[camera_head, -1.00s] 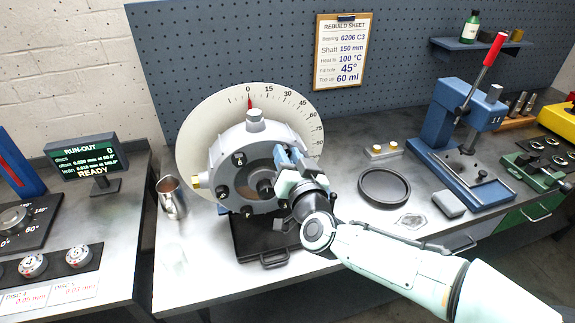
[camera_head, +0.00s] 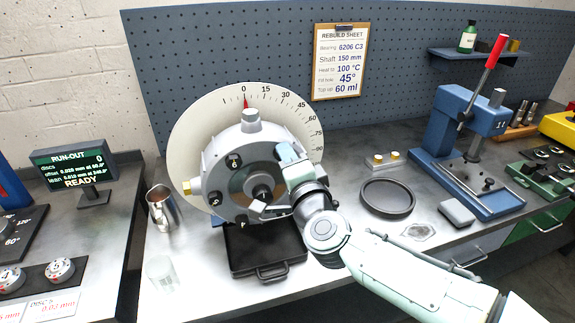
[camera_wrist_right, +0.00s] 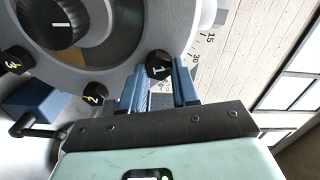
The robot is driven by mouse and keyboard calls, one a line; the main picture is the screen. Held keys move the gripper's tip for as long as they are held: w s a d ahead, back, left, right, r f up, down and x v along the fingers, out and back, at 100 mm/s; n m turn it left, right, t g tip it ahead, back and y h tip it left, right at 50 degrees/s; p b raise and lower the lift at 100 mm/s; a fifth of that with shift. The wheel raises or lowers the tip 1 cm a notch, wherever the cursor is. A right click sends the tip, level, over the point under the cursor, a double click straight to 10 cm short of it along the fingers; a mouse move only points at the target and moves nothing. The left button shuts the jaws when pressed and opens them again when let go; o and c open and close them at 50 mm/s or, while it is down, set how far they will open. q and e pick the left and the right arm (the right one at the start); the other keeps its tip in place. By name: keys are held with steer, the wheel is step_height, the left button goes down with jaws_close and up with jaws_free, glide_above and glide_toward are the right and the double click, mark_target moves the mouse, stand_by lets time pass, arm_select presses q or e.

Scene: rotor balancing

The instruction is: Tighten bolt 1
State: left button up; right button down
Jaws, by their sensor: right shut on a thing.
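The round grey housing (camera_head: 228,150) stands on the bench in front of a white degree dial (camera_head: 190,135). Bolt 1 (camera_wrist_right: 158,64) is a black knob-like head with a yellow-green "1" on the housing's rim, in the right wrist view. My right gripper (camera_wrist_right: 157,78) has its two blue fingers on either side of bolt 1 and is shut on it. In the head view my right gripper (camera_head: 287,155) is at the right side of the housing face and hides bolt 1. Bolt 2 (camera_wrist_right: 95,94) and bolt 3 (camera_wrist_right: 16,60) sit farther along the rim. My left gripper is not in view.
A black case-like tray (camera_head: 265,250) lies below the housing. A metal jug (camera_head: 162,210) and a clear glass (camera_head: 162,273) stand left. A dark round dish (camera_head: 388,197) and a blue lever press (camera_head: 450,130) are right. The readout screen (camera_head: 75,170) says READY.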

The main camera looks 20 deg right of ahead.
steer(key=shift+f+m+b, duration=0.1)
steer(key=shift+m+b, duration=0.45)
steer(key=shift+m, duration=0.75)
steer(key=c, duration=0.8)
jaws_free()
steer(key=shift+a, duration=0.1)
steer(key=shift+c, duration=0.2)
steer(key=s, duration=1.3)
steer(key=shift+s+d, duration=0.2)
steer(key=shift+d, duration=0.05)
